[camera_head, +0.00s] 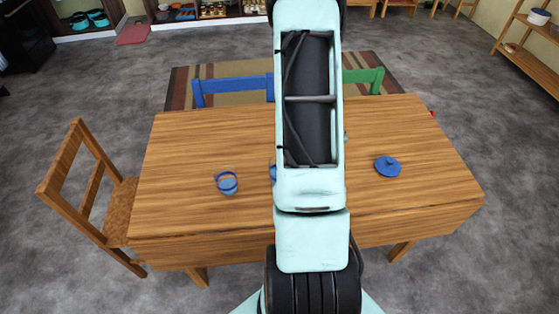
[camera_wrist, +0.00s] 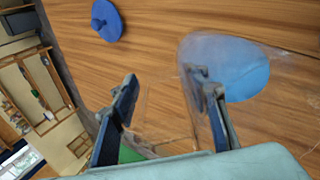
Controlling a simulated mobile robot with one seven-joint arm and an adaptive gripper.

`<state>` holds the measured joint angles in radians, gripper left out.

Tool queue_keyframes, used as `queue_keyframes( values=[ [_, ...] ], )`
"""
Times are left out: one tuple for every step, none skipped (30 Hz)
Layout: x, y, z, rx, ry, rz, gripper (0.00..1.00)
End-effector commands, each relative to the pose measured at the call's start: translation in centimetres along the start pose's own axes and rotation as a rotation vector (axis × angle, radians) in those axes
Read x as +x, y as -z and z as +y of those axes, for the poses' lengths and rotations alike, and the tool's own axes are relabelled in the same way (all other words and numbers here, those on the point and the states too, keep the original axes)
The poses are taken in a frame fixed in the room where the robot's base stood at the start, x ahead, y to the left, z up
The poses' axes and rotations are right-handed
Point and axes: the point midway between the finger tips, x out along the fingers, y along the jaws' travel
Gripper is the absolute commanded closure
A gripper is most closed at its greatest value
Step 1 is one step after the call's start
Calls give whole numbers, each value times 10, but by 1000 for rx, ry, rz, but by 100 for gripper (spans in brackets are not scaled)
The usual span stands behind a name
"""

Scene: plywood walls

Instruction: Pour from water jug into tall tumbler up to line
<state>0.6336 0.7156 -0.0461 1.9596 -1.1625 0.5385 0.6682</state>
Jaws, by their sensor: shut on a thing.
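A clear vessel with a blue band, apparently the tall tumbler (camera_head: 227,184), stands on the table left of my arm in the head view. Its lower part looks bluish; I cannot read the level against the band. In the wrist view my gripper (camera_wrist: 163,80) is shut on a clear, see-through vessel, apparently the water jug (camera_wrist: 188,45). A blue round patch (camera_wrist: 246,72) shows at or through it, perhaps its water. The jug's tilt cannot be told. In the head view my arm hides the gripper and most of the jug; a blue sliver (camera_head: 273,172) shows beside the arm.
A blue knobbed lid (camera_head: 388,167) lies on the wooden table (camera_head: 185,140), right of my arm; it also shows in the wrist view (camera_wrist: 106,20). A wooden chair (camera_head: 95,190) stands at the left, blue (camera_head: 232,88) and green (camera_head: 365,76) chairs behind. The table's right part is mostly clear.

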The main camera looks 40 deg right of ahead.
Motion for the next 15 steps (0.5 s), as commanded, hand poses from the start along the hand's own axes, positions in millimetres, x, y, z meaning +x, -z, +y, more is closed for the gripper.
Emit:
queue_keyframes(
  values=[
    [1,0,4,6,22,-1,100],
    [3,0,4,5,33,-2,100],
    [5,-1,4,4,50,-3,100],
    [8,-1,4,5,63,-3,100],
    [10,0,5,5,74,-2,100],
    [13,-1,5,6,93,-1,100],
    [14,0,4,5,102,-1,100],
    [14,0,5,5,110,-1,100],
    [16,0,5,6,123,-2,100],
    [17,0,4,4,133,-2,100],
    [18,0,5,4,142,-1,100],
    [20,0,5,6,154,-1,100],
    [21,0,5,5,163,-1,100],
    [22,0,5,5,171,-1,100],
    [23,0,5,6,183,-2,100]
  ],
)
